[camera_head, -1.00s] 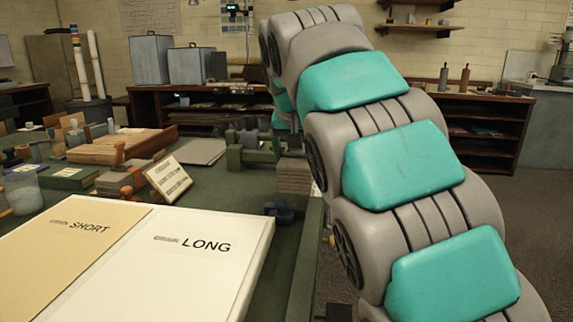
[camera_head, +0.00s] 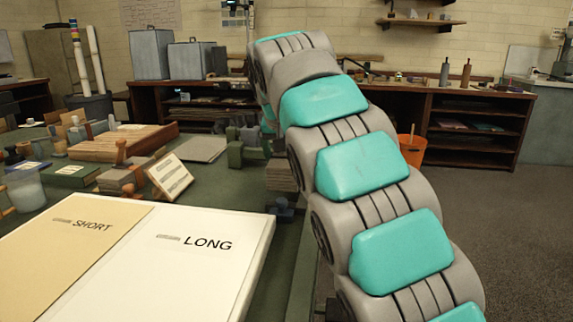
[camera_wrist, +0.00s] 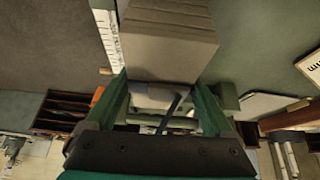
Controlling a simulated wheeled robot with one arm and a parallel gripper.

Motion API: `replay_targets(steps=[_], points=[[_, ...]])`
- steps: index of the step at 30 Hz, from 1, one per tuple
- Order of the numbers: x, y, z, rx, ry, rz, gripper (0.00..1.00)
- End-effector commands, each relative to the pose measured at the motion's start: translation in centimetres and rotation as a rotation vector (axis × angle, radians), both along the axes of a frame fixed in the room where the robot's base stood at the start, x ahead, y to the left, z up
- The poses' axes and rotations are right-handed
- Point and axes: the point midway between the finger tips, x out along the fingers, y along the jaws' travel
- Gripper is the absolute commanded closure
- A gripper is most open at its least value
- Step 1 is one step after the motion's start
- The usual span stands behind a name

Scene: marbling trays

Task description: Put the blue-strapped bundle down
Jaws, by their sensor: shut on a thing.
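My gripper (camera_wrist: 162,92) shows in the wrist view, its two dark green fingers closed on a pale bundle (camera_wrist: 153,97). A dark bluish strap (camera_wrist: 173,108) crosses the bundle, which I take to be the blue-strapped one. Beyond the fingertips is a stack of grey boards (camera_wrist: 168,45); I cannot tell whether the bundle touches it. In the head view my arm hides the gripper and bundle. A cream SHORT panel (camera_head: 70,245) and a white LONG panel (camera_head: 190,275) lie side by side on the green table at the front left.
A grey stack (camera_head: 281,176) stands near the table's right edge, beside green blocks (camera_head: 240,150). A tilted label card (camera_head: 170,176), wooden blocks and a flat grey board (camera_head: 202,149) occupy the left. An orange bucket (camera_head: 412,149) stands beyond my arm. The floor at right is clear.

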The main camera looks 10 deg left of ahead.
Motion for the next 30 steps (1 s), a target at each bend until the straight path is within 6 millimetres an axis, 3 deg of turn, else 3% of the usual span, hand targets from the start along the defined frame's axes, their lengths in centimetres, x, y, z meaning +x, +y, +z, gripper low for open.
replay_targets(steps=[6,30], points=[[0.0,0.0,-1.5,0.000,0.000,0.000,0.92],[0.0,0.0,-2.7,0.002,-0.004,0.000,0.92]])
